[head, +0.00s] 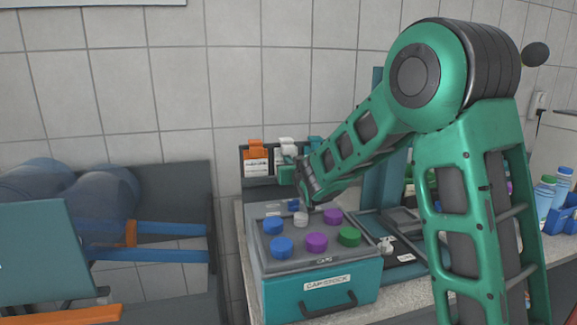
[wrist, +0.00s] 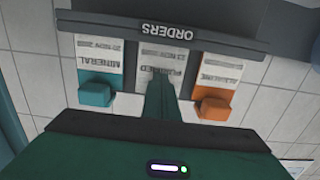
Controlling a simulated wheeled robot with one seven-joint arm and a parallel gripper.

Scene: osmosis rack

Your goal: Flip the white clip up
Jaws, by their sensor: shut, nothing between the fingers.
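The white clip (head: 286,143) is the middle one on the order rack at the back, between an orange and a teal clip. In the wrist view, my gripper (wrist: 161,92) is shut and empty, its fingers in front of the middle PURIFIED card (wrist: 160,62). The fingers hide the middle of the clip's place, with white patches showing on both sides. I cannot tell whether they touch it or how the clip is tilted. In the head view, my gripper (head: 287,171) is just below the white clip.
The orange clip (wrist: 213,103) and teal clip (wrist: 95,88) flank my fingers closely, under the ORDERS bar (wrist: 165,32) in the upside-down wrist view. A teal CAP STOCK box (head: 320,292) with several coloured caps stands in front of the rack. Blue bottles (head: 544,196) stand at right.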

